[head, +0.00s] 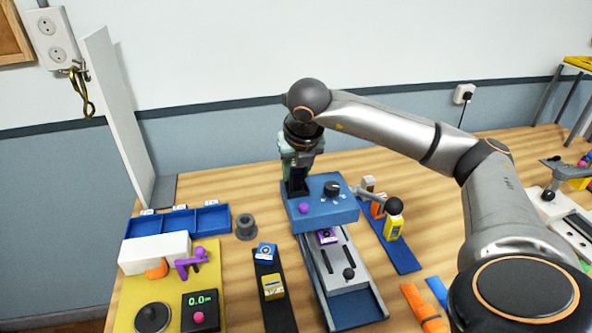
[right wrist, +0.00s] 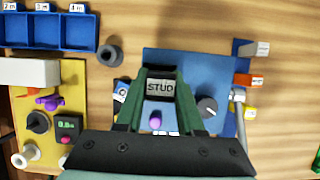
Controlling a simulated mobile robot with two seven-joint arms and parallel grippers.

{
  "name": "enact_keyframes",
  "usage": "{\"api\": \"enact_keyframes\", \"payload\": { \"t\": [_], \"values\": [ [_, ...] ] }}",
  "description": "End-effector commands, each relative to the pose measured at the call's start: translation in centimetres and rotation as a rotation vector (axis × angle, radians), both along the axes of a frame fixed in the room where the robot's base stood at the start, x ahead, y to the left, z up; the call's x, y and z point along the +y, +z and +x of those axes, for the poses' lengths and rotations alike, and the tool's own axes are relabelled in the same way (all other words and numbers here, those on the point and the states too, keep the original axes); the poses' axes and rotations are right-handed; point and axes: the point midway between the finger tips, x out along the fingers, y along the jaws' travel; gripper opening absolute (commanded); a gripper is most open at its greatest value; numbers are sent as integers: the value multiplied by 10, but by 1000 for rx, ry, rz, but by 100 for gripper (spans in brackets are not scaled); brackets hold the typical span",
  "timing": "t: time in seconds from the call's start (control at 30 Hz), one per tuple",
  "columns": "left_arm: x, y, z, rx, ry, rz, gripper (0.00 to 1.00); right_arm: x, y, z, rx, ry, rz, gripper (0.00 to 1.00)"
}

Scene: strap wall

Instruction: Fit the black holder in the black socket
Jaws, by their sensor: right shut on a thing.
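My right gripper (head: 299,165) is over the back left of a blue machine box (head: 325,208), pointing down. It is shut on a black piece (head: 297,186), which I take for the holder. In the right wrist view a grey face marked STUD (right wrist: 161,87) shows between the green fingers. The piece's lower end is at the box's back left edge; I cannot tell whether it touches or sits in anything. My left gripper is not in view.
The box carries a purple knob (head: 303,208) and black dial (head: 331,188), above a grey slide (head: 345,262). A grey ring (head: 246,226) and blue bin tray (head: 178,221) stand left. A black strip (head: 262,260) lies in front. Coloured tagged pieces and a lever stand right.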

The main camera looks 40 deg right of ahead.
Motion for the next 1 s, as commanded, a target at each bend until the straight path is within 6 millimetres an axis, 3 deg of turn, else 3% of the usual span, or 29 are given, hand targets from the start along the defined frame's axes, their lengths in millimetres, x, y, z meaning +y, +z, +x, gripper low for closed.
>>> {"api": "enact_keyframes", "payload": {
  "t": [0.03, 0.07, 0.3, 0.7, 1.0],
  "values": [
    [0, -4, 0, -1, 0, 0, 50, 0, -3, 0, 0, 0, 0, 0],
    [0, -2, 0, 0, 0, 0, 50, 0, -2, 0, 0, 0, 0, 40],
    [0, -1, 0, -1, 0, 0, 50, 0, -1, 0, 1, 1, 0, 67],
    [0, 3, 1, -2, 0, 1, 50, 1, 9, -1, -3, 1, 1, 67],
    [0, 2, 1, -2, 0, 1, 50, 14, 68, -22, -5, 2, 1, 67]
  ]
}}
